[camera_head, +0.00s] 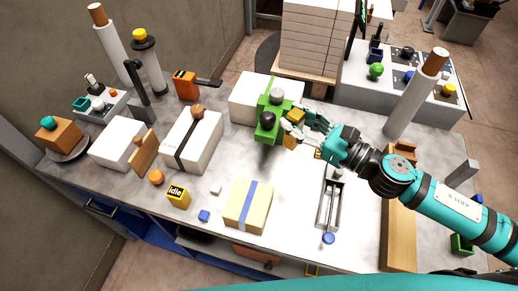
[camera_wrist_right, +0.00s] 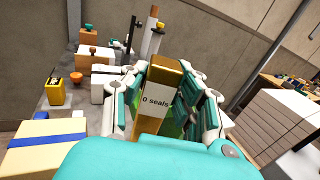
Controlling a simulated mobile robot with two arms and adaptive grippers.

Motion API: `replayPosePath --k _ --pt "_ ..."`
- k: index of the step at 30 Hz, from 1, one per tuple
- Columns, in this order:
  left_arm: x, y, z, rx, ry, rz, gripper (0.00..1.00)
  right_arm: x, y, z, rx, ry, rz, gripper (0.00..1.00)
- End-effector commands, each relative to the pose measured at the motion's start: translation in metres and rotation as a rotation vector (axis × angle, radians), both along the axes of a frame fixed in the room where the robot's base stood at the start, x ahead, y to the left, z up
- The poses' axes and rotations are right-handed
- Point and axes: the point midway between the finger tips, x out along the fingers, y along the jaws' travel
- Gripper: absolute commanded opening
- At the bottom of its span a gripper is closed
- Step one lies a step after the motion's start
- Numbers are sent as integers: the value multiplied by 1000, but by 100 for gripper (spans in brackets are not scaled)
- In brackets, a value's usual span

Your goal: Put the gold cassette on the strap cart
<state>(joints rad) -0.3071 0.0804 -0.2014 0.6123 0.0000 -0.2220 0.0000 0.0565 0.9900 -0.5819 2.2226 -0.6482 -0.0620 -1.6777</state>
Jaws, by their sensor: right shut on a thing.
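My right gripper (camera_head: 306,127) is raised over the back middle of the table. In the right wrist view its fingers (camera_wrist_right: 165,92) close around the gold cassette (camera_wrist_right: 160,78), which carries a white label reading "0 seals". In the head view a little of the gold cassette (camera_head: 293,117) shows at the fingers. A green body (camera_head: 266,128) with a dark and a grey knob is right beside it, above a shadow on the table; I cannot tell whether the two are joined. No cart is clearly marked as the strap cart. My left gripper is out of view.
White wrapped packs (camera_head: 192,140) and a tan pack with a blue band (camera_head: 248,205) lie on the table. A yellow "idle" block (camera_head: 178,196) stands front left. A grey-topped stand (camera_head: 421,98) with coloured knobs is at the back right, beside a tall white stack (camera_head: 315,40).

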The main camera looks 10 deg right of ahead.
Motion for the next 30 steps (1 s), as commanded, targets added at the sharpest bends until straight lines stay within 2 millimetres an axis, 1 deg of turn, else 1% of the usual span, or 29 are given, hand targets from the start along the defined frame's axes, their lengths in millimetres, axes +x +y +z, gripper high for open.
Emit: replayPosePath --k 3,8,12,18,19,20,24,30 --pt "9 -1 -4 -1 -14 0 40 -1 0 -24 6 7 1 0" --pt "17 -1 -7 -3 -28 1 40 0 0 -65 8 8 -3 0" --pt "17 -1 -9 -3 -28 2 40 0 0 -98 5 5 -3 0" --pt "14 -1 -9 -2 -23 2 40 0 1 -139 6 3 -2 0" --pt "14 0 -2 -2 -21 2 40 8 7 -130 5 -5 0 0" --pt "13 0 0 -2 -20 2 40 12 11 -129 6 -6 1 0" --pt "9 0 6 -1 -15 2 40 27 26 -132 2 -4 0 0" --pt "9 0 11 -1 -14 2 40 38 38 -132 4 -2 1 0"
